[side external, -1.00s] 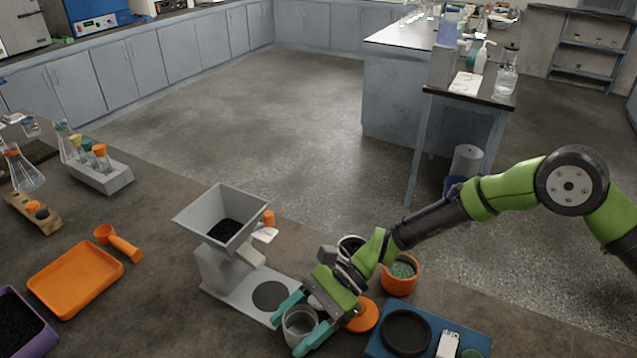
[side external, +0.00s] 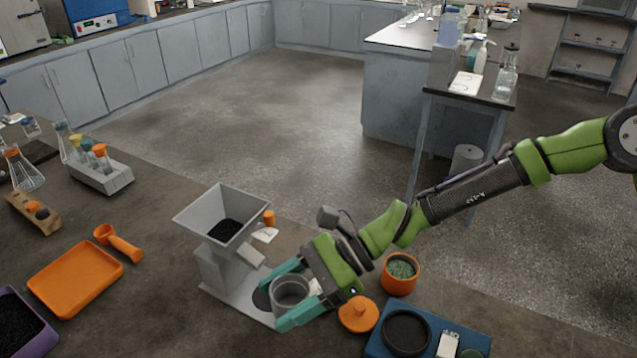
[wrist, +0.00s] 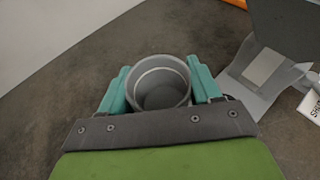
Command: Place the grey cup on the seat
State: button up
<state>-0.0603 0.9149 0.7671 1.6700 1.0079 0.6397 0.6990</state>
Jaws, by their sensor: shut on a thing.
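The grey cup (side external: 291,291) is upright between the teal fingers of my gripper (side external: 288,296), which is shut on it. The seat (side external: 261,299) is a dark round patch on the grey base plate of the hopper stand. In the side view the cup is at the right edge of the seat and covers part of it. I cannot tell the exact height of the cup above the plate. In the wrist view the cup (wrist: 160,84) looks empty inside, and the grey plate (wrist: 240,92) is to its right.
The grey hopper (side external: 222,214) with black grains stands just behind and left of the cup. An orange lid (side external: 358,314), an orange pot (side external: 400,275) and a blue tray (side external: 374,346) are to the right. An orange tray (side external: 75,280) lies far left.

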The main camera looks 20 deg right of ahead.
aim_at(283, 278)
jog(key=m+t, duration=0.1)
jog(key=w+m+t, duration=0.1)
jog(key=shift+w+a+t, duration=0.1)
jog(key=shift+a+t, duration=0.1)
jog(key=shift+t, duration=0.1)
jog(key=shift+w+a+r+m+t, duration=0.1)
jog(key=shift+w+r+m+t, duration=0.25)
jog(key=shift+m+t, duration=0.35)
jog(key=shift+w+r+m+t, duration=0.2)
jog(key=shift+w+m+t, duration=0.25)
jog(key=shift+m+t, duration=0.2)
jog(key=w+d+r+m+t+h, duration=0.1)
jog(key=w+r+m+t+h, duration=0.3)
jog(key=w+r+m+t, duration=0.15)
jog(key=shift+m+t, duration=0.3)
jog(key=f, duration=1.3)
jog(key=shift+s+d+f, duration=0.15)
jog(key=shift+s+f, duration=0.25)
jog(key=shift+w+f, duration=0.15)
jog(key=w+a, duration=0.2)
jog(key=a, duration=0.1)
jog(key=shift+w, duration=0.4)
jog(key=shift+s+d+f, duration=0.1)
jog(key=shift+f, duration=0.45)
